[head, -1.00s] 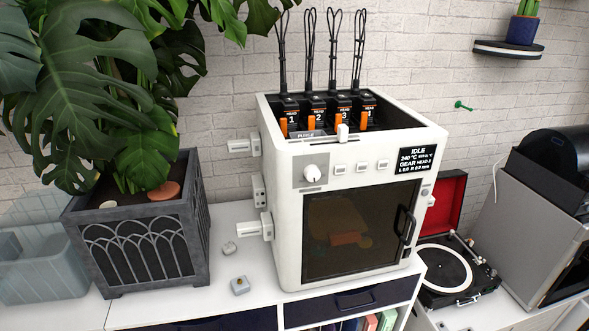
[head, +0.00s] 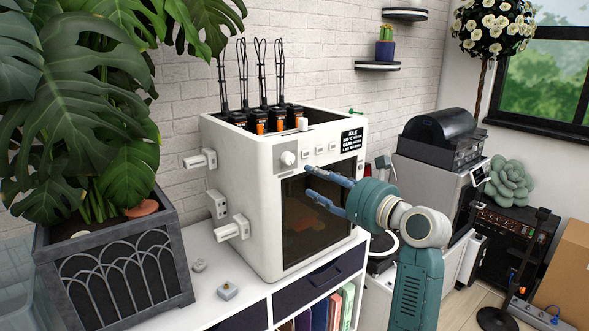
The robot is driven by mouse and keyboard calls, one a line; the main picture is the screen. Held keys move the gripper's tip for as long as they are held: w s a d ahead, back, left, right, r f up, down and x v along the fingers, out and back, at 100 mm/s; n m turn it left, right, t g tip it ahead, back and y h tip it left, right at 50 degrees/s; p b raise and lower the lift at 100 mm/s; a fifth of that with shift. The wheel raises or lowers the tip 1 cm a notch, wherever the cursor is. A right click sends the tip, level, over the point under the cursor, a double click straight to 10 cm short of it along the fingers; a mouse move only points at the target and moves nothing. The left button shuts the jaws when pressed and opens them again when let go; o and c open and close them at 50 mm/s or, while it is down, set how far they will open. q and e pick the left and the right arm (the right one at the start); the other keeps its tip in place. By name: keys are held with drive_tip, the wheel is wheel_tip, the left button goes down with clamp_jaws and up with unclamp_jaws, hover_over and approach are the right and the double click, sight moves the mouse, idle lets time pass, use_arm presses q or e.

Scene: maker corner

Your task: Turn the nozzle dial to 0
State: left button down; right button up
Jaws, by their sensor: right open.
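The white 3D printer (head: 240,190) stands on the white cabinet in the head view. Its nozzle dial (head: 288,158) is a round white knob on a grey plate at the upper left of the front face. The dial's pointer setting is too small to read. A black display (head: 352,142) at the upper right of the front reads IDLE. My right gripper (head: 312,183) is open and empty in front of the printer's dark door (head: 308,222), its fingers pointing left, below and right of the dial and apart from it. My left gripper is not in view.
Several tool heads (head: 262,122) stand in the printer's open top. A large potted plant (head: 110,255) stands at the left. Small loose parts (head: 227,291) lie on the cabinet. A turntable is partly hidden behind my right arm.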

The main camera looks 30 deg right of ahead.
sight(290, 161)
use_arm(q)
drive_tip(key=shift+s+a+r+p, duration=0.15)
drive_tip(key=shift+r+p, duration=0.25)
drive_tip(key=shift+p, duration=0.05)
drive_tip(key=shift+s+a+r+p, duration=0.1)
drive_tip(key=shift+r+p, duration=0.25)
drive_tip(key=shift+p, duration=0.05)
use_arm(e)
drive_tip(key=shift+m, duration=0.3)
drive_tip(key=w, duration=0.3)
drive_tip(key=w+r, duration=0.1)
drive_tip(key=w, duration=0.2)
drive_tip(key=w+a+r, duration=0.1)
drive_tip(key=w, duration=0.2)
drive_tip(key=shift+w, duration=0.35)
drive_tip(key=shift+c, duration=0.5)
drive_tip(key=shift+f, duration=0.15)
clamp_jaws()
